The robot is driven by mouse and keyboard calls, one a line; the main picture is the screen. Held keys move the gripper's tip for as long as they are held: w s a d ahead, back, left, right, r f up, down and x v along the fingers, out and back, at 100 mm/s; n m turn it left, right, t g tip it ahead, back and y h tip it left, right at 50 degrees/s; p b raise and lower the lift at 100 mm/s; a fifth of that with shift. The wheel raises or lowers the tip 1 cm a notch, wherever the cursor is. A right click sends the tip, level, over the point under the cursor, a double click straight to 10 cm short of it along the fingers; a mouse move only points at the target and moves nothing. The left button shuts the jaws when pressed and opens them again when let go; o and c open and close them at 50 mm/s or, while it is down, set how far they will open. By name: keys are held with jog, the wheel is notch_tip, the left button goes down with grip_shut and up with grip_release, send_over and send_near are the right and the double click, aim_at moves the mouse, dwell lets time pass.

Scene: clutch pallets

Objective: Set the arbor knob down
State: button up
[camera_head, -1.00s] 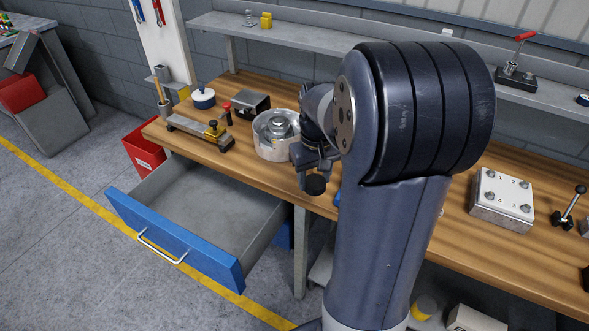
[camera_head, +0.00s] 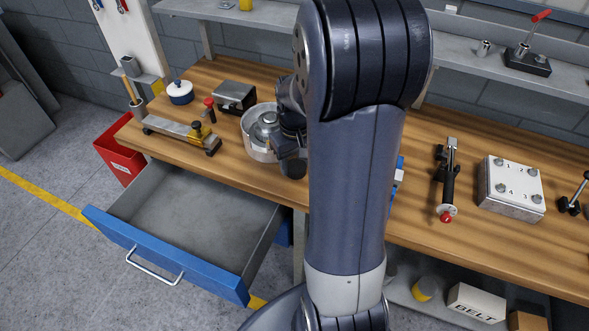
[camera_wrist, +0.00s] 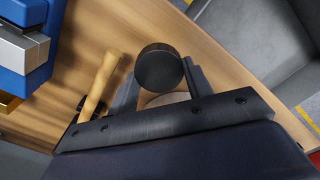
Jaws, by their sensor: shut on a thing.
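The arbor knob (camera_wrist: 159,68) is a dark round knob held between the fingers of my gripper (camera_wrist: 160,88) in the wrist view. In the head view the dark knob (camera_head: 293,169) shows at the end of my gripper (camera_head: 288,152), by the front edge of the wooden bench (camera_head: 225,172), just right of a round metal housing. My arm hides the bench behind it. I cannot tell whether the knob touches the bench top.
The metal housing (camera_head: 259,150) stands close beside my gripper. A blue-fronted drawer (camera_head: 160,262) is open below. In the wrist view a wooden handle (camera_wrist: 99,86) and a blue block with metal jaws (camera_wrist: 28,48) lie left of the knob. Bare wood shows around the knob.

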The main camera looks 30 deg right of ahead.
aim_at(295, 165)
jog(key=shift+f, duration=1.9)
jog(key=shift+f, duration=0.15)
jog(key=o, duration=1)
jog(key=shift+c, duration=0.2)
notch_tip(295, 165, up, 12)
jog(key=shift+r, duration=0.2)
